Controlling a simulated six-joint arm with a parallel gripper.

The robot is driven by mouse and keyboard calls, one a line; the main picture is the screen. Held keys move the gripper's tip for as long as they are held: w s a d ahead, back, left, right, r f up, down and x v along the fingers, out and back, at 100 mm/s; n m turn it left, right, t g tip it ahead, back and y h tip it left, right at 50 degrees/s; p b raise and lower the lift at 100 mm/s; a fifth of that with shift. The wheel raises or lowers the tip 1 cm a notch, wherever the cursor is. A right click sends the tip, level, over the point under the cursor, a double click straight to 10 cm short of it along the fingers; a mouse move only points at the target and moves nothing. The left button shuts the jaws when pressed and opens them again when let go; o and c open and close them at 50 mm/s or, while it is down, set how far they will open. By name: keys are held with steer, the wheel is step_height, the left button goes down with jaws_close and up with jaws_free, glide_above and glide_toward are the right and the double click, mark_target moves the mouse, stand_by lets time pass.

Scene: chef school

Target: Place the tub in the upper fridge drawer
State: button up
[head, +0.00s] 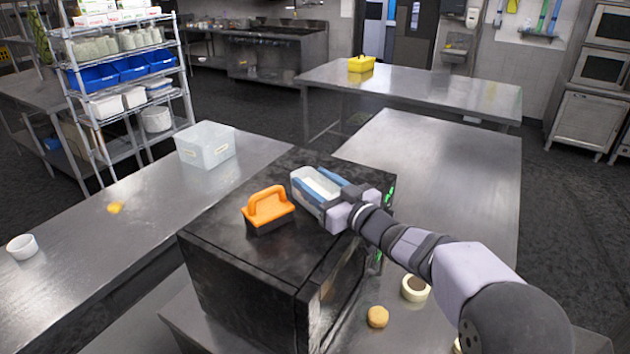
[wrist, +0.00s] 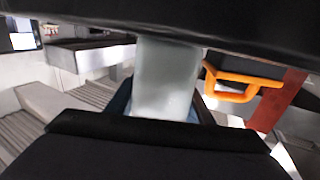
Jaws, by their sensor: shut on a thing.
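A translucent whitish tub (head: 318,184) is in my gripper (head: 326,190), between its two blue fingers, over the top of a black cabinet (head: 225,270). I cannot tell whether the tub touches the cabinet top. In the wrist view the tub (wrist: 166,80) is a pale, frosted shape at the middle, with blue finger parts (wrist: 205,108) beside it. The cabinet's right side, with small green lights, is partly hidden by my arm. No open fridge drawer is clear in either view.
An orange-handled block (head: 268,212) stands on the cabinet, just left of my gripper. A clear bin (head: 206,146) and white bowl (head: 22,246) are on the left counter. A tape-like ring (head: 415,288) and round tan thing (head: 377,317) lie below my arm. The right table (head: 440,150) is clear.

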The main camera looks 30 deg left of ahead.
mark_target(334, 195)
steer(key=o, duration=0.8)
steer(key=shift+f, duration=0.25)
steer(key=o, duration=0.4)
steer(key=shift+r, duration=0.1)
steer(key=shift+r, duration=0.25)
steer(key=shift+d+f, duration=0.15)
steer(key=shift+d, duration=0.1)
steer(key=b+v, duration=0.5)
steer(key=v, duration=0.6)
steer(key=shift+s+d, duration=0.2)
